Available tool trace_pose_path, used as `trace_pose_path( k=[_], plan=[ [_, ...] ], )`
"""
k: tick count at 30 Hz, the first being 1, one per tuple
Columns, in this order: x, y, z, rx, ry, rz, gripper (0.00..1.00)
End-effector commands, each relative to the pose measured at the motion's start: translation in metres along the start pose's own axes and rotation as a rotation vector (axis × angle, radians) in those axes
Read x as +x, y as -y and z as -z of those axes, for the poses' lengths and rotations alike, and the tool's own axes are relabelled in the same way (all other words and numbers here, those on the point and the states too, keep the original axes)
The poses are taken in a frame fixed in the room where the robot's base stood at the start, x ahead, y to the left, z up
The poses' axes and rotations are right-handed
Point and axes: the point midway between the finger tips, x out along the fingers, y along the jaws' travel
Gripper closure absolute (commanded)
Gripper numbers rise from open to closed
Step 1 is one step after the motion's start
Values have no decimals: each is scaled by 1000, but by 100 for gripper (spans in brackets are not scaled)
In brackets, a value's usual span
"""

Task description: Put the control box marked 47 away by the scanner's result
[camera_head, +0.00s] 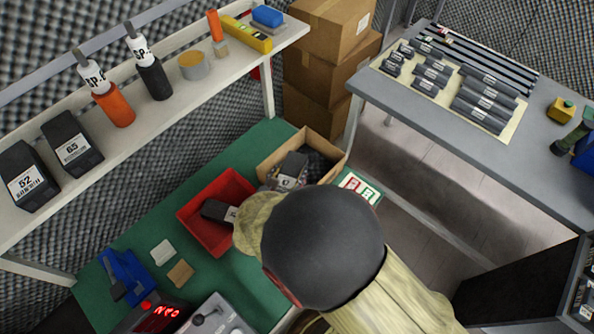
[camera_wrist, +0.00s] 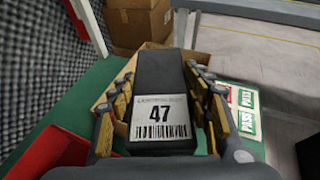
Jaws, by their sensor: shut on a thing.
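The control box marked 47 (camera_wrist: 160,90) is dark grey with a white barcode label. My gripper (camera_wrist: 163,95) is shut on it, with fingers along both sides. In the head view the held box (camera_head: 293,166) is over the open cardboard box (camera_head: 272,154); I cannot tell whether it touches the bottom. My arm hides most of the gripper there. A card reading PASS (camera_head: 359,187) lies beside the cardboard box. The red bin (camera_head: 187,216) to its left holds a dark labelled box (camera_head: 215,210). A device with a red lit display (camera_head: 158,318) stands at the front; I cannot read it surely.
Boxes marked 52 (camera_head: 27,180) and 65 (camera_head: 72,146) stand on the shelf, with bottles and a yellow level (camera_head: 247,36). Stacked cartons (camera_head: 329,65) stand behind the green bench (camera_head: 137,232). A grey table (camera_head: 545,160) with several dark parts is at right.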

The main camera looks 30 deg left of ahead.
Motion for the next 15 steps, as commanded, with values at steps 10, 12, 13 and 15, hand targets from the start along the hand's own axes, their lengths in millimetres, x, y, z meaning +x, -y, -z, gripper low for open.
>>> trace_pose_path(
  k=[10,12,13,15],
  plan=[
    [79,-10,24,1,1,2,92],
    [88,-11,27,2,2,2,92],
    [90,-11,28,2,2,1,92],
    [95,-12,31,1,1,0,92]
  ],
)
